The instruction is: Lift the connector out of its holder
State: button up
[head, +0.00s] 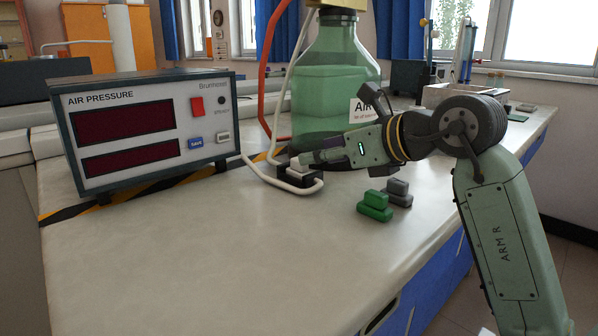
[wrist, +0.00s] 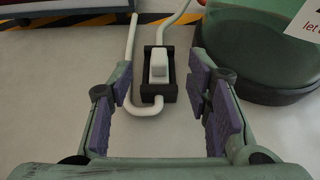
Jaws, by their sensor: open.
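In the head view the connector (head: 296,163) and the holder (head: 291,177) are on the bench in front of the green bottle, partly hidden by my gripper. My gripper (wrist: 162,90) is open and empty in the wrist view, its purple-padded fingers on either side of the connector and holder, apart from them. In the head view my gripper (head: 308,158) reaches in from the right at the connector.
A large green bottle (head: 330,100) stands right behind the holder. An air pressure meter (head: 150,130) stands at the left. A green block (head: 375,206) and a grey block (head: 398,192) lie to the right. A white hose (head: 262,176) loops around the holder. The front bench is clear.

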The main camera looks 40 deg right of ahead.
aim_at(306, 173)
jog(key=x, duration=0.5)
jog(key=shift+s+f+b, duration=0.1)
jog(key=shift+f+b, duration=0.2)
jog(key=shift+c, duration=0.6)
grip_shut()
